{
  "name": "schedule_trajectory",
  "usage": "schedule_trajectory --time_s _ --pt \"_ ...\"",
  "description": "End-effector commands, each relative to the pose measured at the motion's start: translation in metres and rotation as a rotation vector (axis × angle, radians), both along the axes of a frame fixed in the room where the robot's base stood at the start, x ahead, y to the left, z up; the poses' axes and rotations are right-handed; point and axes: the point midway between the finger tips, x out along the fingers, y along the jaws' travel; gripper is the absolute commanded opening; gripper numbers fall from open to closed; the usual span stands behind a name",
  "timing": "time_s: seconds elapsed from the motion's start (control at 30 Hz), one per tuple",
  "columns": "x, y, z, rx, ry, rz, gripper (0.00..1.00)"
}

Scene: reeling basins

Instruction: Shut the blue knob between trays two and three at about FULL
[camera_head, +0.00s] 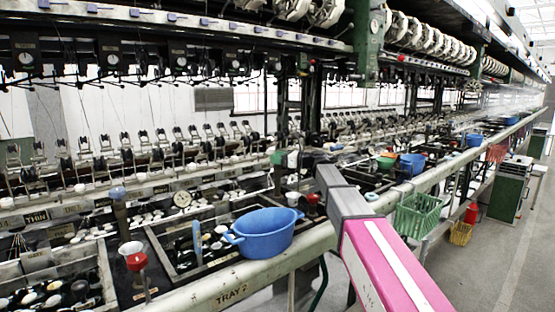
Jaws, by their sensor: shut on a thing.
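My pink and grey arm reaches in from the lower right to the gap past tray two (231,293). My gripper (290,158) is small and partly hidden at the arm's far end, above the gap between trays two and three. It is shut at the place of the blue knob there. The knob itself is covered by the gripper, and I cannot read its setting or the FULL mark. Another blue-topped knob (117,194) stands on a post at the left end of tray two.
A blue tub (264,233) sits on tray two's front edge.

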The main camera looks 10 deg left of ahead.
Motion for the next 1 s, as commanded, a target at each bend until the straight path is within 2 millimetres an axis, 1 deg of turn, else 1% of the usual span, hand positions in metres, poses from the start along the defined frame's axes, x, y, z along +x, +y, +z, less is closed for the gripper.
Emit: schedule_trajectory --time_s 0.03,0.3,0.43,0.67,1.0 --pt "-0.0039 -0.0003 -0.0001 0.001 0.001 -0.033 0.24" --pt "-0.0026 -0.0002 0.0001 0.001 0.001 -0.201 0.24" --pt "-0.0017 -0.0002 0.0002 0.002 0.001 -0.256 0.24" --pt "-0.0005 0.0002 0.0002 0.001 0.001 -0.303 0.24" --pt "0.0001 0.0001 0.0002 0.001 0.001 -0.309 0.24"
